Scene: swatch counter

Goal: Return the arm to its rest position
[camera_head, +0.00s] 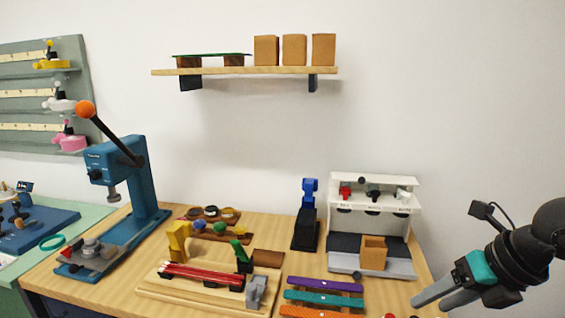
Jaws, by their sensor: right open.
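My right arm comes in from the right edge, dark with a teal band. Its right gripper (437,300) points down and left at the front right corner of the wooden counter (265,222). Its two grey fingers are apart, with nothing visible between them. The lower part of the gripper is near the bottom edge of the picture. My left gripper is not in view.
A blue lever press (146,185) with an orange knob stands at left. A white stand (345,220) holding a tan box (373,253) is left of my right gripper. Coloured strips (324,298) lie at the front. A shelf (245,71) hangs above.

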